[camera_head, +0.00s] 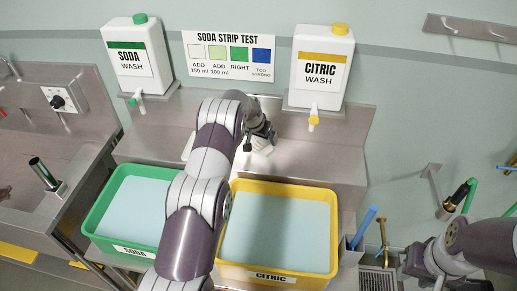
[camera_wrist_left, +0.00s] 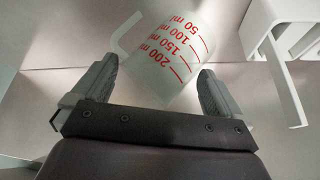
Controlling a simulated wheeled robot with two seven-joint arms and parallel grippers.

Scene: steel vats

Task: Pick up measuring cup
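The measuring cup (camera_wrist_left: 165,55) is translucent white with red marks from 50 to 200 ml. It lies between and just beyond the fingertips of my left gripper (camera_wrist_left: 160,72) in the left wrist view. The two fingers are apart, one on each side of the cup. I cannot tell whether they touch it. In the head view my left arm reaches to the steel shelf between the two wash jugs, and its wrist hides most of the gripper and cup.
A white frame-like object (camera_wrist_left: 285,45) stands close to the right finger. The soda jug (camera_head: 137,60) and citric jug (camera_head: 320,70) stand on the shelf. Below are the green soda tub (camera_head: 92,215) and yellow citric tub (camera_head: 334,225). A sink (camera_head: 25,150) is at left.

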